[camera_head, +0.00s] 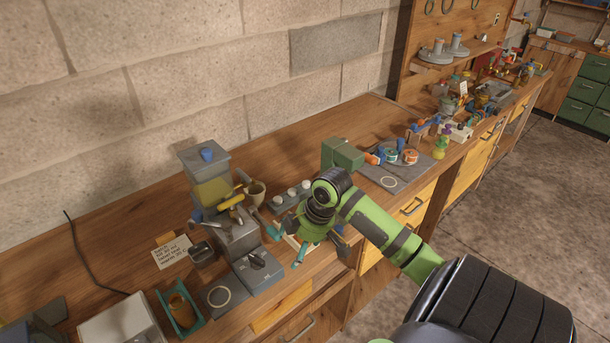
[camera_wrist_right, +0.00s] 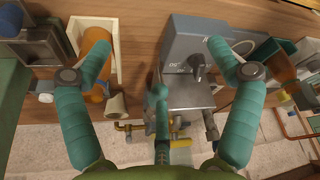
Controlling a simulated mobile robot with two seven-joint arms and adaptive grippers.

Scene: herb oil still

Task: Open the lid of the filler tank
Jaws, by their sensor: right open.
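The filler is a grey machine on the wooden bench, left of centre in the head view. Its tank (camera_head: 212,192) stands on top and holds something yellow. The grey lid (camera_head: 203,157) with a blue knob (camera_head: 207,154) sits on the tank, shut. My right gripper (camera_head: 288,243) is to the right of the filler, fingers pointing down, apart from the tank and lid. In the wrist view my right gripper (camera_wrist_right: 158,65) shows spread teal fingers with nothing held, and the filler's grey base (camera_wrist_right: 187,45) beyond them. The lid cannot be made out there. My left gripper is not in view.
A teal tray (camera_head: 180,310) and a grey box (camera_head: 120,322) stand left of the filler. A note card (camera_head: 172,252) is beside it. A green block (camera_head: 343,155) and grey mat (camera_head: 405,172) lie to the right. The stone wall is behind.

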